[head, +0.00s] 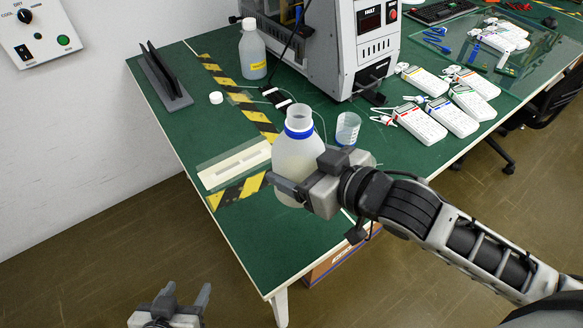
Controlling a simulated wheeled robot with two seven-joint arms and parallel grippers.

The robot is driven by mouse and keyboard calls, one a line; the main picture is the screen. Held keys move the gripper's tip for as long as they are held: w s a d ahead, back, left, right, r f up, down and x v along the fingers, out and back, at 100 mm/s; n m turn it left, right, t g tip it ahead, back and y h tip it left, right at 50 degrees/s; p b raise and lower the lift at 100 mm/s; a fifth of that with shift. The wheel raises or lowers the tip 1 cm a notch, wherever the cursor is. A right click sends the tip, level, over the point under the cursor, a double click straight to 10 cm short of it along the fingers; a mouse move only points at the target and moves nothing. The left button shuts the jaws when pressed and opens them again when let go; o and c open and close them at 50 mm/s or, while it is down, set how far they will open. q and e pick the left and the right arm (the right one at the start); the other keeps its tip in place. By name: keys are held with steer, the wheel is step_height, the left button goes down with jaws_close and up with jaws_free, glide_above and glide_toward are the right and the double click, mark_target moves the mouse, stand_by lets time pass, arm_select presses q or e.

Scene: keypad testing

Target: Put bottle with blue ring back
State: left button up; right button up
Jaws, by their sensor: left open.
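The white bottle with the blue ring (296,155) is upright and uncapped near the middle of the head view. My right gripper (287,186), on the arm from the right, is shut on its lower body. One finger crosses the front of the bottle; the other is hidden. The bottle looks large and seems held above the green table, though its base is partly covered. My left gripper (183,298) is open and empty at the bottom left, off the table's edge.
A second bottle with a yellow label (253,52) stands by the grey machine (345,45). A white cap (216,98), a black stand (163,75), a white strip tray (235,163) and a clear cup (348,128) are around. Several keypads (420,122) lie at right. The table's front (280,245) is clear.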

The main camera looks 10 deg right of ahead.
steer(key=w+f, duration=0.7)
steer(key=w+d+f, duration=0.1)
steer(key=w+f, duration=0.3)
steer(key=shift+w, duration=0.25)
arm_select(q)
steer(key=shift+w+a+r, duration=0.1)
steer(key=shift+w, duration=0.25)
arm_select(e)
steer(key=shift+f, duration=0.3)
arm_select(q)
steer(key=shift+b, duration=0.3)
arm_select(e)
steer(key=shift+f, duration=0.15)
steer(key=o, duration=1.1)
steer(key=shift+c, duration=0.2)
arm_select(q)
steer(key=shift+s+f, duration=0.25)
steer(key=shift+s, duration=0.05)
arm_select(e)
steer(key=shift+o, duration=0.9)
